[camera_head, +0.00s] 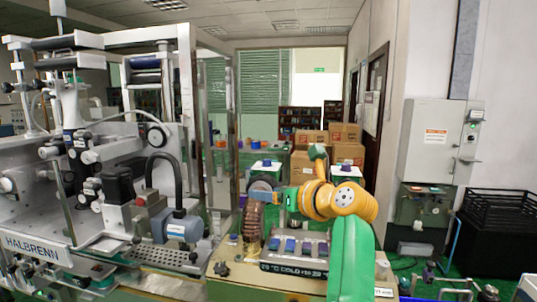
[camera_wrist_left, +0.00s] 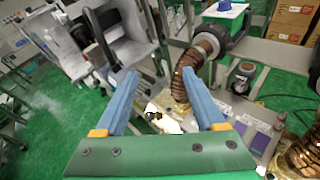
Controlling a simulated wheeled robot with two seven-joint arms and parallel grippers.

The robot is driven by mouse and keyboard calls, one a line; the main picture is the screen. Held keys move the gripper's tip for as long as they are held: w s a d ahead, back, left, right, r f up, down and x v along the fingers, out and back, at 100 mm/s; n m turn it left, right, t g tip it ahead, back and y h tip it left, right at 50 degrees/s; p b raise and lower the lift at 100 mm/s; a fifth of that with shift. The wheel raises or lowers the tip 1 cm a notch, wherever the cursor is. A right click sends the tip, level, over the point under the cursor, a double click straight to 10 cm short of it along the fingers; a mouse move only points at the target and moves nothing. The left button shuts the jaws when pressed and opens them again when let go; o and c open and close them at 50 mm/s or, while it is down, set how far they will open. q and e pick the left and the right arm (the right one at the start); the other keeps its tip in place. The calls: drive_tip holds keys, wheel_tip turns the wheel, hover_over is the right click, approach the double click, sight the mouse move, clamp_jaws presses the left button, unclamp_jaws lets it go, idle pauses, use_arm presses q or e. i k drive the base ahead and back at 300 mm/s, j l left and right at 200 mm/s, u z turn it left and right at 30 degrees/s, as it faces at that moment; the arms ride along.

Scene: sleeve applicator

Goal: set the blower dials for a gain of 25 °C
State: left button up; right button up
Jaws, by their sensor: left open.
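My left gripper (camera_head: 283,197) has two blue fingers and points left above the blower bench, just right of a brown corrugated hose (camera_head: 253,222). In the left wrist view the fingers (camera_wrist_left: 166,92) stand wide apart with nothing between them. Several blue-purple faced blocks (camera_head: 290,244), perhaps the dials, sit in a row on the bench; purple faces (camera_wrist_left: 262,141) also show in the left wrist view. Their settings are too small to read. The front label (camera_head: 293,269) is only partly legible and includes "COLD". My arm hides the right of the row. My right gripper is not seen.
A large grey machine (camera_head: 110,215) marked HALBRENN stands left of the bench. A dark knob (camera_head: 222,268) sits at the bench's front left corner. A second brown hose (camera_wrist_left: 300,158) is close at lower right in the wrist view. Cardboard boxes (camera_head: 310,163) stand behind.

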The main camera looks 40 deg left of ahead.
sight(266, 162)
drive_tip(key=i+j, duration=0.8)
drive_tip(key=j, duration=0.1)
